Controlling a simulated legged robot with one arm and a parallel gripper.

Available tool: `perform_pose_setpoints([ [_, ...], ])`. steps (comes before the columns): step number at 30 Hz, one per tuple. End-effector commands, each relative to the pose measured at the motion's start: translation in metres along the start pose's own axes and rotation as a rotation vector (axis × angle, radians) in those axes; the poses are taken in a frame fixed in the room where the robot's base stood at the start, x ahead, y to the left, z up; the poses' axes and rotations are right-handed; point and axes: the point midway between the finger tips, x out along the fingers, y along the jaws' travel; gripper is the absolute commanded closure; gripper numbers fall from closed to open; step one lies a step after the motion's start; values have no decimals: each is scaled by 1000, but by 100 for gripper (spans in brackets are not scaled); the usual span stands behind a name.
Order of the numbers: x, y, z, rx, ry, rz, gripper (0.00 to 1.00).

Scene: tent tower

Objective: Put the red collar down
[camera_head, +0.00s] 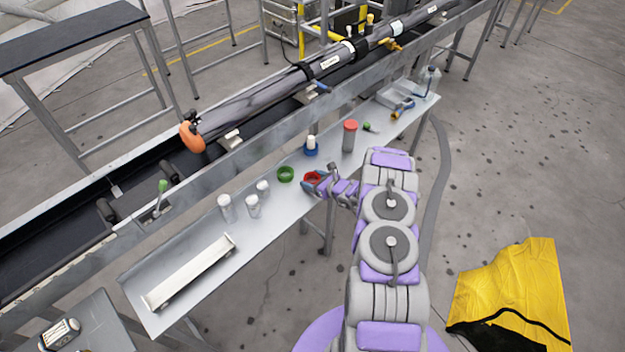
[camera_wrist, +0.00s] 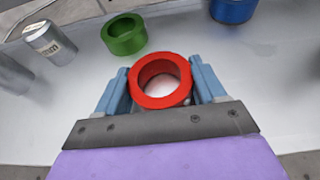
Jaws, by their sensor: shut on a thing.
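The red collar (camera_wrist: 160,101) is a short, thick ring held between the two blue fingers of my gripper (camera_wrist: 162,88) in the wrist view. The fingers press on its left and right sides, and its open hole faces the camera. In the head view the red collar (camera_head: 311,177) is at the tip of my gripper (camera_head: 314,183), over the front edge of the grey metal shelf (camera_head: 290,212). I cannot tell whether the collar touches the shelf surface.
A green collar (camera_head: 286,174) lies just left of the red one. A blue collar (camera_head: 310,152) with a white piece and a red-topped cylinder (camera_head: 349,137) stand behind. Several pale cylinders (camera_head: 226,207) and a long white tray (camera_head: 190,272) are at left. Bare shelf lies between.

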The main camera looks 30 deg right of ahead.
Motion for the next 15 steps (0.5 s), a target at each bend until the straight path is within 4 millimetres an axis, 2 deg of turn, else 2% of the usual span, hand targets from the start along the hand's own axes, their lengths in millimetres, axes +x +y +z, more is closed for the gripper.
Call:
perform_pose_setpoints([
  [2, 0, -1, -2, 1, 3, -1, 62],
  [3, 0, -1, -2, 1, 3, -1, 29],
  [11, 0, 0, -4, 3, 8, -3, 5],
  [15, 1, 0, -5, 3, 10, -3, 5],
])
